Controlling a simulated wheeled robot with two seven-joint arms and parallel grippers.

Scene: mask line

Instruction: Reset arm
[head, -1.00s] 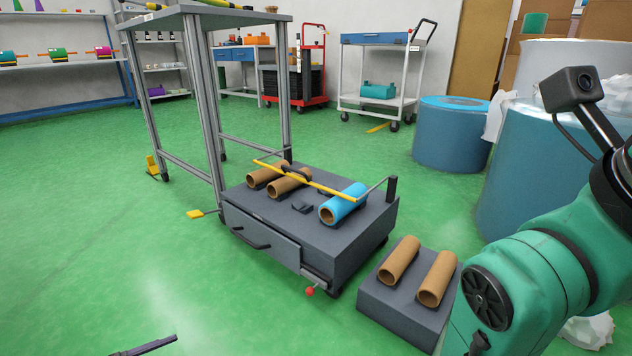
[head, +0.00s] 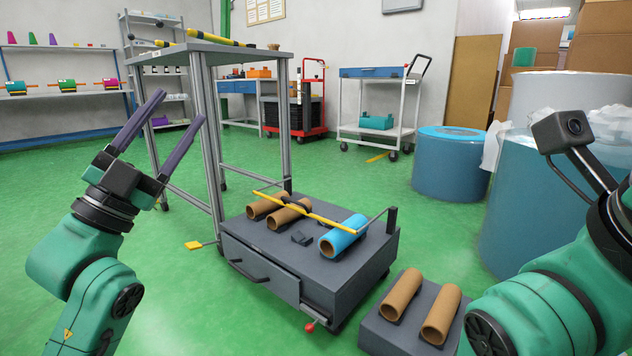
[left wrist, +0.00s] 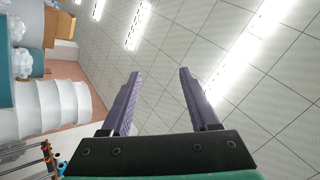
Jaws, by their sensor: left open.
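My left gripper (head: 166,132) is raised at the left of the head view, its two purple-grey fingers spread apart and pointing up. In the left wrist view the same fingers (left wrist: 158,88) are open with nothing between them, the ceiling behind. My right arm (head: 560,260) comes in at the right edge of the head view; its gripper is out of the picture.
A grey metal-framed table (head: 205,53) stands behind my left gripper. A low dark drawer unit (head: 325,272) carries brown tubes and a blue roll (head: 343,236). A smaller block (head: 378,328) holds two brown tubes. Blue drums (head: 449,165) stand right. Green floor is clear between.

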